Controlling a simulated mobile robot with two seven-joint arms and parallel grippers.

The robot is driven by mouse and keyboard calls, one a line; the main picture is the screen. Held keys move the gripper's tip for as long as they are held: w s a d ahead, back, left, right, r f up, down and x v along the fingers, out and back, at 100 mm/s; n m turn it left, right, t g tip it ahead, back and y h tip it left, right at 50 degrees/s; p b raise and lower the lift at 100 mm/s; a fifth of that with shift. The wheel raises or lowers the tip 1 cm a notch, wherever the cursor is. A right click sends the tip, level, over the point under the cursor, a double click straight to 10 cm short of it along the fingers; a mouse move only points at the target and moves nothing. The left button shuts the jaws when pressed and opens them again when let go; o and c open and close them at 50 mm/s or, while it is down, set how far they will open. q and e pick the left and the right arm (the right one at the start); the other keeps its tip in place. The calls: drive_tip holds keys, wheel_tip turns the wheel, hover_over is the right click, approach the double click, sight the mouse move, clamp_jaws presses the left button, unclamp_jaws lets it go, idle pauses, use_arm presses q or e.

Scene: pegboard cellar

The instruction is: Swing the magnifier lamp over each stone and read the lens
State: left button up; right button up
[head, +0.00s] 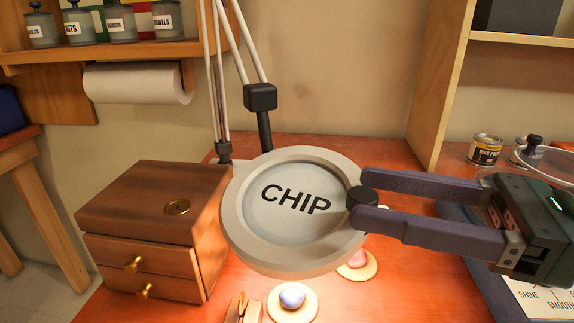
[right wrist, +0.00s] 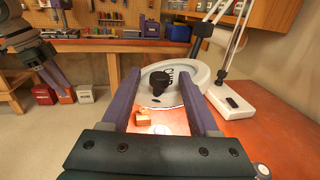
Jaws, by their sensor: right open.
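The magnifier lamp's round pale head (head: 240,232) hangs over the table on its jointed arm. Its lens (head: 290,222) reads "CHIP". A black knob (head: 362,199) sits on the head's right rim. My right gripper (head: 356,207) is open, with its fingers on either side of the knob; I cannot tell whether they touch it. A bluish stone (head: 291,297) lies on a round cream pad in front of the lamp head. A pink stone (head: 357,259) on another pad is partly hidden by the rim. My left gripper (right wrist: 58,75) shows in the right wrist view, its opening unclear.
A wooden drawer box (head: 150,205) stands left of the lamp. A small wooden block (head: 243,308) is at the front edge of view. A tray with a printed card (head: 535,298) lies at right, below a wax tin (head: 484,150). The lamp base (right wrist: 238,104) stands on the table.

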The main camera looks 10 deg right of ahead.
sight(324, 220)
drive_tip(key=p+x, duration=0.1)
drive_tip(key=x, duration=0.4)
drive_tip(key=shift+w+a, duration=0.15)
drive_tip(key=shift+a, duration=0.1)
clamp_jaws()
drive_tip(key=shift+d, duration=0.1)
idle(1.1)
